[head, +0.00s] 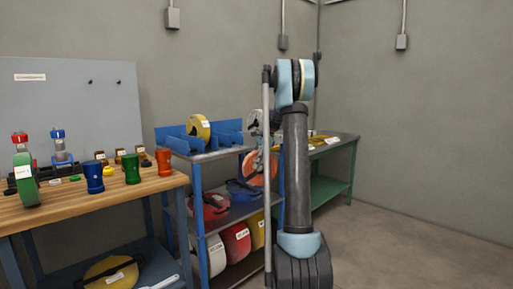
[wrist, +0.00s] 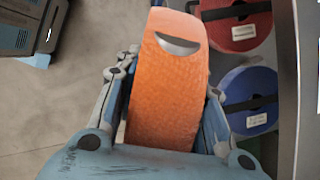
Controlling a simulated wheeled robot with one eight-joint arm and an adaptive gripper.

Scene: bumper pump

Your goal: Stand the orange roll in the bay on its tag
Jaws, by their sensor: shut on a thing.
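The orange roll (wrist: 165,85) fills the middle of the wrist view, with a dark crescent-shaped opening near its top. My gripper (wrist: 168,80) is shut on it, one finger on each side. In the head view the orange roll (head: 259,169) hangs beside the right end of the blue shelf unit, partly hidden by my arm. The blue rack with upright dividers (head: 176,140) is on the unit's top shelf. A yellow roll (head: 199,128) stands in it. The tags on the rack cannot be read.
Red (head: 209,206) and blue (head: 243,192) rolls lie on the middle shelf, and several rolls stand below. A wooden bench (head: 90,200) with coloured cups is at left. A green table (head: 335,146) stands behind my arm. The floor at right is clear.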

